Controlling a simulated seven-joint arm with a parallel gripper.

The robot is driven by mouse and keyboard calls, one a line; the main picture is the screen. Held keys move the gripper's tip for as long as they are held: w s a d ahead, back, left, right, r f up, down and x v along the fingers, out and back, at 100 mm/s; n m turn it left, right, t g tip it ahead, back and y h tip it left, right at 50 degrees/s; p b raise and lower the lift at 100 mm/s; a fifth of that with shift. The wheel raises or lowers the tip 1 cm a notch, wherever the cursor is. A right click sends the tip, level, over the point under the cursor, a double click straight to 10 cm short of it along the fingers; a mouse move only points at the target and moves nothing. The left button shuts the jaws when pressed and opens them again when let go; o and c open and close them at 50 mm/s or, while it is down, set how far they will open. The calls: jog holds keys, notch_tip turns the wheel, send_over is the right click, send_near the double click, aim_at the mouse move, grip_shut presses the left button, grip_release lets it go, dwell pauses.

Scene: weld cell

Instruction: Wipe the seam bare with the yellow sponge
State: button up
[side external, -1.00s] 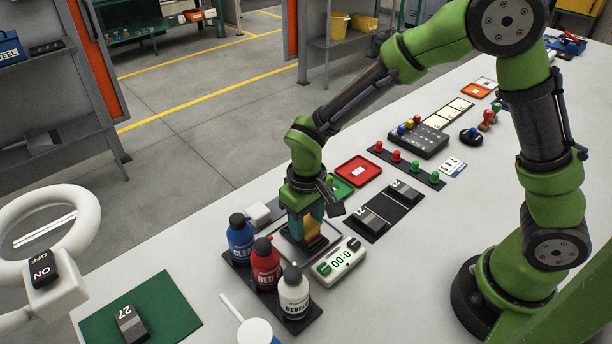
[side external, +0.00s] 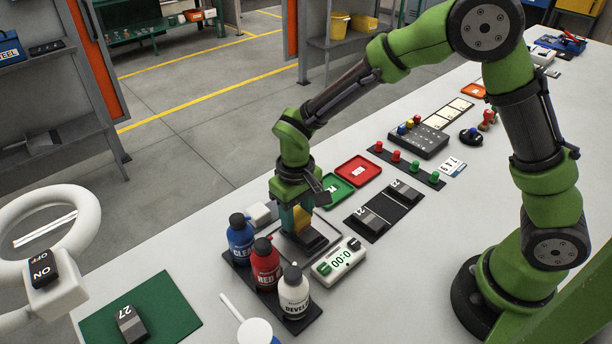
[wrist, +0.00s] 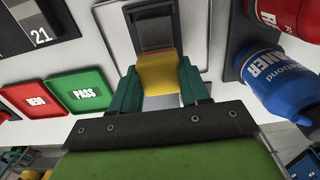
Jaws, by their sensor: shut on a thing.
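My gripper (side external: 294,222) is shut on the yellow sponge (side external: 301,217), which sits between its teal fingers. In the wrist view the sponge (wrist: 158,72) shows a yellow face with an orange-red edge, held between the fingertips (wrist: 160,88). A dark grey block (side external: 315,241) lies on the pale tray (side external: 283,247), partly behind the sponge. In the wrist view the block (wrist: 152,35) lies just beyond the sponge and partly under it. I cannot make out the seam clearly, nor whether the sponge touches the block.
Blue (side external: 240,243), red (side external: 265,268) and white (side external: 293,295) bottles stand in a rack close by. A timer (side external: 338,261) sits at the tray's right. Green (side external: 337,190) and red (side external: 358,170) trays and a dark mat with blocks (side external: 370,222) lie behind.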

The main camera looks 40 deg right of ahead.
jog(key=shift+w+f, duration=0.1)
jog(key=shift+w, duration=0.45)
jog(key=shift+w+r, duration=0.15)
jog(key=shift+r, duration=4)
